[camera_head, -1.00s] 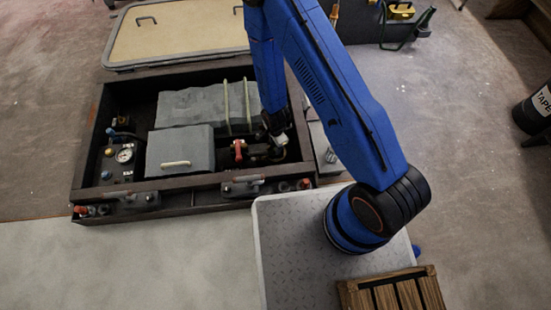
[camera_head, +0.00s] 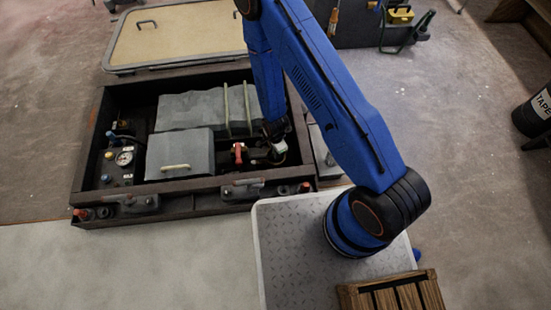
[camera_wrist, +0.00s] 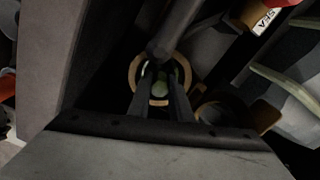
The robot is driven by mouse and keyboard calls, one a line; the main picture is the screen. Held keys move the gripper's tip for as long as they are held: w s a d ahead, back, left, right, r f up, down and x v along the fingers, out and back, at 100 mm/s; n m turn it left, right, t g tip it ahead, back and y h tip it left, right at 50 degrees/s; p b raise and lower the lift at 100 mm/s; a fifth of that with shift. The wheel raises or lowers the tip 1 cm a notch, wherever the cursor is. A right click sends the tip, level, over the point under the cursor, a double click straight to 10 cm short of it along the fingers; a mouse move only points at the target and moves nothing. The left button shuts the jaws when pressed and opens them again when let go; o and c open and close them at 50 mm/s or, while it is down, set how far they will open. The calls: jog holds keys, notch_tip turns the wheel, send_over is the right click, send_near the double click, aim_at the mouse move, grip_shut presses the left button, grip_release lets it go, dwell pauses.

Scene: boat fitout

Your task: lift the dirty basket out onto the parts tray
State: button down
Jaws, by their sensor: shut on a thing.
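My gripper (camera_wrist: 162,98) points down into a strainer housing with a tan ring-shaped rim (camera_wrist: 134,76) in the wrist view. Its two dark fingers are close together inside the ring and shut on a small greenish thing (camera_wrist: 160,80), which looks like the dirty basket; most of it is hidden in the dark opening. In the head view my gripper (camera_head: 279,148) is low in the right end of the dark engine bay, and the basket cannot be made out. A grey tray (camera_head: 325,150), apparently the parts tray, sits just outside the bay's right wall, partly hidden by my arm.
A red valve handle (camera_head: 239,152) stands left of my gripper. A grey box with a pale handle (camera_head: 176,167) and a larger grey block with straps (camera_head: 190,108) fill the bay's middle. The bay's dark rim (camera_head: 200,184) surrounds them. A "SEA" label (camera_wrist: 263,18) shows nearby.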

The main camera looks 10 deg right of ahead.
jog(key=shift+r, duration=0.1)
notch_tip(320, 180, up, 28)
dwell(0.8)
dwell(0.4)
